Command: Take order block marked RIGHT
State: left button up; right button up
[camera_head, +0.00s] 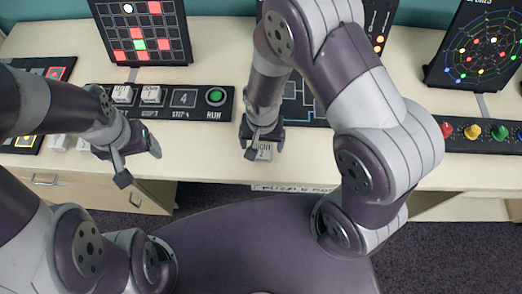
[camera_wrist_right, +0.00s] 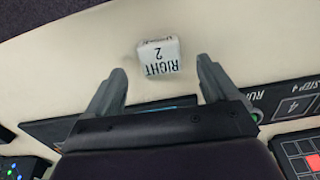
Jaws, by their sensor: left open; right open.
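The white block marked RIGHT with a 2 (camera_wrist_right: 158,57) lies on the cream tabletop. The block looks a little beyond the fingertips, and I see no contact. My left gripper (camera_head: 138,165) is open and empty, over the table's front edge at the left.
A black strip (camera_head: 222,95) with STEP slots and a green RUN button (camera_head: 215,96) holds white blocks (camera_head: 151,94) at left. Another white block (camera_head: 58,143) lies near my left arm. A panel with coloured knobs (camera_head: 471,132) is at right. Bare tabletop (camera_head: 215,165) lies between my grippers.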

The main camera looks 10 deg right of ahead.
aim_at(262, 150)
notch_tip(262, 150, down, 5)
jog(key=shift+f, duration=0.1)
jog(key=c, duration=1.1)
jog(key=shift+o, duration=0.2)
